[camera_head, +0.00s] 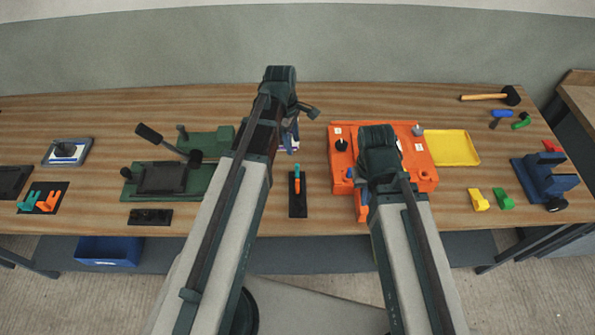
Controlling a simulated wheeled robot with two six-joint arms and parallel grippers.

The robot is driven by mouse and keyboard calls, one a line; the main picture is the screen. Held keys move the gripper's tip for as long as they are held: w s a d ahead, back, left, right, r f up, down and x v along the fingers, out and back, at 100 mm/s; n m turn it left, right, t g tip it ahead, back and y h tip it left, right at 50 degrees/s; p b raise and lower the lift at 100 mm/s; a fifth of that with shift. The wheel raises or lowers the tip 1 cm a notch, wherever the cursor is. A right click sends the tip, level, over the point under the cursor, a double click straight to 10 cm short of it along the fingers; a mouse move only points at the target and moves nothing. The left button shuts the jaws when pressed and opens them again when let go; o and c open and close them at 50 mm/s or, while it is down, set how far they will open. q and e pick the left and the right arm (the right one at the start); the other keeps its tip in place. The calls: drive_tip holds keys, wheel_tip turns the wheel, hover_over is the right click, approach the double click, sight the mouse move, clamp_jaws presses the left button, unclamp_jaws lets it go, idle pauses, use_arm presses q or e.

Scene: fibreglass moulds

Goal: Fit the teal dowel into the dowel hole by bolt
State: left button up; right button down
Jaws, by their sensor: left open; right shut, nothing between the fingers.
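A small teal piece (297,169), which looks like the teal dowel, shows with orange pieces on a narrow dark stand (298,208) in the middle of the table. My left gripper (297,128) is open above the table behind this stand, its fingers partly hidden by my own arm. An orange mould (421,182) lies to the right. My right gripper (363,196) is shut and empty over the left part of the mould, mostly hidden by its wrist. My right arm also covers much of the mould. I cannot make out the dowel hole by the bolt.
A green fixture (207,141) with a dark lever stands left. A yellow tray (455,147) lies right of the mould. A blue vise (545,180), yellow and green blocks (479,200) and a mallet (490,96) are at far right. Bare table lies around the dark stand.

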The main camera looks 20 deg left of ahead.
sight(297, 164)
use_arm(q)
drive_tip(key=f+b, duration=0.5)
drive_tip(key=d+f+b, duration=0.1)
drive_tip(key=f+b, duration=0.1)
drive_tip(key=f, duration=0.1)
drive_tip(key=shift+r, duration=0.1)
use_arm(e)
wheel_tip(297, 164, down, 8)
use_arm(q)
drive_tip(key=f+b, duration=0.1)
drive_tip(key=b, duration=0.1)
drive_tip(key=f+b, duration=0.1)
drive_tip(key=f, duration=0.1)
drive_tip(key=f+b, duration=0.2)
drive_tip(key=shift+w+d+f+b, duration=0.15)
drive_tip(key=shift+w+f+b, duration=0.05)
drive_tip(key=shift+w+b, duration=0.15)
use_arm(e)
wheel_tip(297, 164, down, 5)
drive_tip(key=shift+f, duration=0.1)
use_arm(q)
drive_tip(key=shift+r, duration=0.1)
drive_tip(key=shift+c, duration=0.3)
clamp_jaws()
